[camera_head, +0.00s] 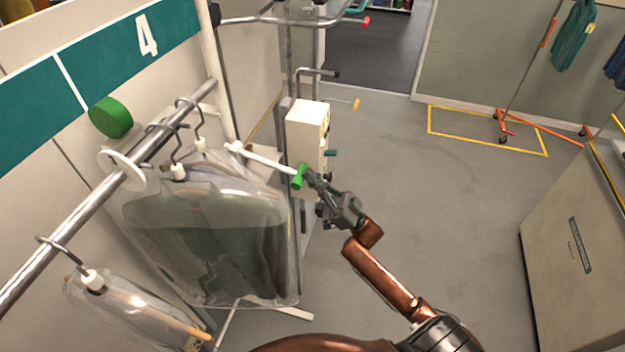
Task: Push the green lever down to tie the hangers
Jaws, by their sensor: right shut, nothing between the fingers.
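The green lever (299,177) is the green grip at the end of a white rod (262,158), in front of a white box-shaped machine (307,125). My right gripper (309,174) is shut and empty, with its fingertips right at the green grip. I cannot tell whether they touch it. Several hangers (178,150) hang on the metal rail (70,230) at the left, with dark garments in clear plastic (205,240) below them. My left gripper is not in view.
A green round knob (110,117) and a white disc (121,170) sit by the rail. A teal sign with a 4 (148,35) is on the wall. A large grey box (575,235) stands at the right. The floor between is clear.

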